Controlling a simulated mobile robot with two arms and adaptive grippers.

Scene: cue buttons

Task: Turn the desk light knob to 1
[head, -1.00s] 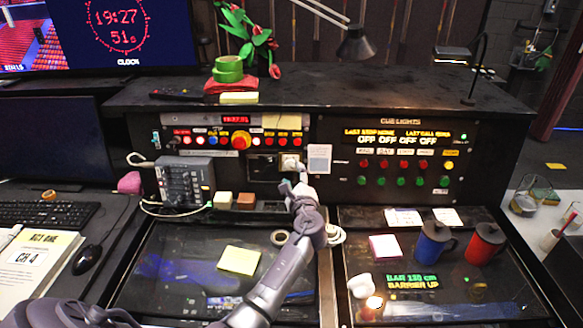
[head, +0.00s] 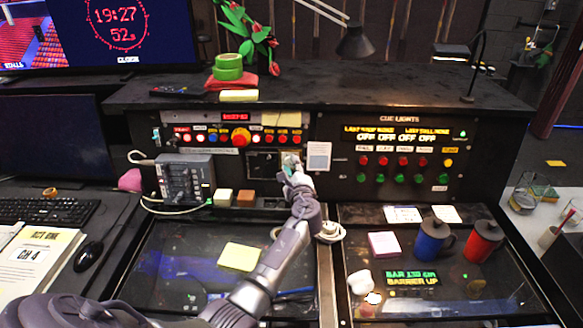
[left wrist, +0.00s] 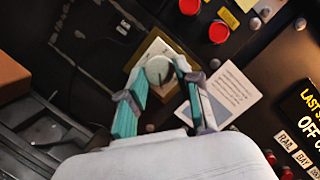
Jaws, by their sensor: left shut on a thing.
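The desk light knob (left wrist: 157,70) is a round white-grey dial with a dark pointer line, on a cream plate (left wrist: 136,84) in the left wrist view. My left gripper (left wrist: 158,76) has its teal fingers on either side of the knob and is shut on it. In the head view my left gripper (head: 292,163) reaches up to the panel and hides most of the knob. Any numbers around the knob are too small or hidden to read. My right gripper is not in view.
A printed white card (head: 319,156) is right beside the knob. Blue (head: 432,241) and red (head: 482,241) mugs stand on the desk at right.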

